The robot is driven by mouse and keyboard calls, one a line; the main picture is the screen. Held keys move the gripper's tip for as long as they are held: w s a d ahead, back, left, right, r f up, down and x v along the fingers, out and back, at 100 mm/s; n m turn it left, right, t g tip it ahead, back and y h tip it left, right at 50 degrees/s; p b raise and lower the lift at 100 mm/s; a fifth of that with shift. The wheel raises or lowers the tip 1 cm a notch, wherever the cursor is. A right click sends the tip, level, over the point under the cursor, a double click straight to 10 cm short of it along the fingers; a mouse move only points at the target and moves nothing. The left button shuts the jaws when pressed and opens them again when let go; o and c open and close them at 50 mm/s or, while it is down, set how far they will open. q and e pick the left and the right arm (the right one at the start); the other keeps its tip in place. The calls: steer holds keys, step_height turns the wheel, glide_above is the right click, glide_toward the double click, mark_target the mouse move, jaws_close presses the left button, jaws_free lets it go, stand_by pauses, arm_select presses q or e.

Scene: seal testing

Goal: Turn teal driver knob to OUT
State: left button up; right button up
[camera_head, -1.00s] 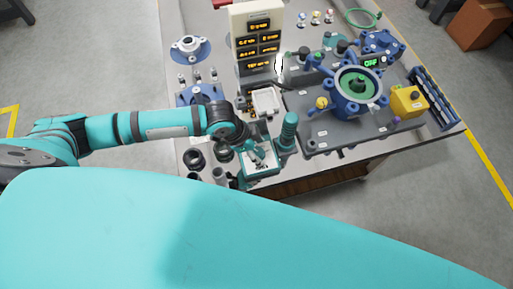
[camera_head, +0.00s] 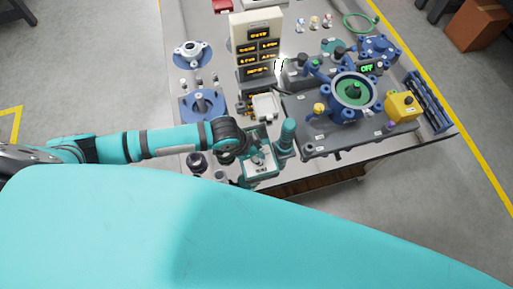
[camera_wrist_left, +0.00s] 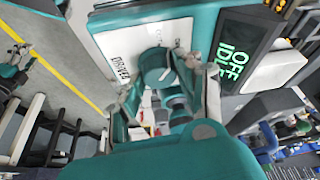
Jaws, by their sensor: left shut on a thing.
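The teal driver knob (camera_wrist_left: 155,68) sticks out of a white panel labelled DRIVER (camera_wrist_left: 118,48) in the left wrist view. My left gripper (camera_wrist_left: 160,85) has one finger on each side of the knob and is shut on it. The letters on the panel beyond the knob are partly hidden, so the knob's setting cannot be read. In the head view my left gripper (camera_head: 252,153) is over the small teal-and-white driver box (camera_head: 262,169) at the table's front edge. The knob cannot be made out there. My right gripper is not in view.
A dark display (camera_wrist_left: 238,60) beside the panel reads OFF and IDLE. A teal cylinder (camera_head: 287,138) stands right of the driver box. A blue round fixture (camera_head: 353,91), a display tower (camera_head: 256,50) and a yellow box (camera_head: 402,107) stand farther back.

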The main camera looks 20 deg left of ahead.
arm_select(q)
steer(key=n+p, duration=0.2)
steer(key=p, duration=0.1)
steer(key=shift+d+r+n+t+y, duration=0.1)
steer(key=shift+r+n+t+y, duration=0.2)
steer(key=shift+f+n+t+y+p, duration=0.25)
steer(key=shift+n+y+p, duration=0.25)
steer(key=shift+n+p, duration=0.75)
steer(key=o, duration=1.1)
steer(key=shift+r, duration=0.1)
steer(key=v, duration=1.2)
steer(key=shift+s, duration=0.1)
